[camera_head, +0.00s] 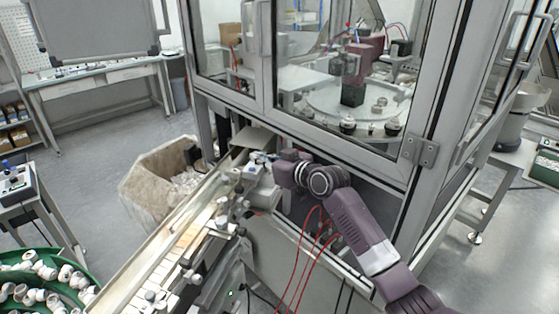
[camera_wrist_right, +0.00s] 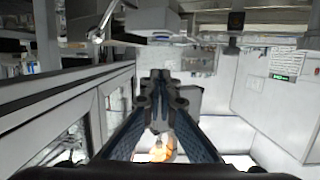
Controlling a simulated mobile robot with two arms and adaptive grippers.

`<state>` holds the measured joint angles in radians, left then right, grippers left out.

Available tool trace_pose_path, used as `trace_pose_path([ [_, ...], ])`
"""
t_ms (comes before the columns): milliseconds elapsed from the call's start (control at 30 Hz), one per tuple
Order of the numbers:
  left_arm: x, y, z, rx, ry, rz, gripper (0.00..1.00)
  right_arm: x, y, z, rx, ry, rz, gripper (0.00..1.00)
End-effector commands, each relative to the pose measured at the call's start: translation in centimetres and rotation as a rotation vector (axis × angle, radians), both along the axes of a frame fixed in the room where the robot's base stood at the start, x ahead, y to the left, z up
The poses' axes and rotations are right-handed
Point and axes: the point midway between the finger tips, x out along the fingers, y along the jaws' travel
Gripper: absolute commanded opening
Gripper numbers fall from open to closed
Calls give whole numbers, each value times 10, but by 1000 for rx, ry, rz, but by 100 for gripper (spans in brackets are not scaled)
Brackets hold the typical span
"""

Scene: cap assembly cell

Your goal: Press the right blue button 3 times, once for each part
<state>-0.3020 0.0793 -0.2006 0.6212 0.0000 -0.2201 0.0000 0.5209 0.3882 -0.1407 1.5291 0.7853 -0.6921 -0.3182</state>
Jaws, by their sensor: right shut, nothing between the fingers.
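My right arm comes in from the lower right in the head view and bends left along the front of the glazed cell. Its gripper (camera_head: 262,158) is at the upper end of the sloped feed track. In the right wrist view the fingers (camera_wrist_right: 158,84) are together, with nothing between them. I cannot make out the right blue button; small blue bits show by the gripper, but I cannot tell what they are. A control box (camera_head: 16,183) with a blue top part stands on the small table at the far left. My left gripper is not in view.
The feed track (camera_head: 172,243) runs down to the lower left. A green bowl (camera_head: 80,287) with white parts is at lower left. A bin (camera_head: 150,185) stands behind the track. The cell's glass and metal frame (camera_head: 425,110) rises beside my right arm. Red cables (camera_head: 300,262) hang below it.

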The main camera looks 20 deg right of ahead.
Motion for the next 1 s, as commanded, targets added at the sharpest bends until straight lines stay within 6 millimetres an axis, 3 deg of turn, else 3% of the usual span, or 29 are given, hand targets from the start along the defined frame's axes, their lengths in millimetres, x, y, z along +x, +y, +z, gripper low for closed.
trace_pose_path([
  [33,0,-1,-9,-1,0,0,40,-9,-4,-8,-3,5,-1,0],
  [500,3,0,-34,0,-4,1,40,-71,-27,13,-2,-1,-1,0],
  [1000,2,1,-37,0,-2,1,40,-82,-30,18,1,0,-1,0],
])
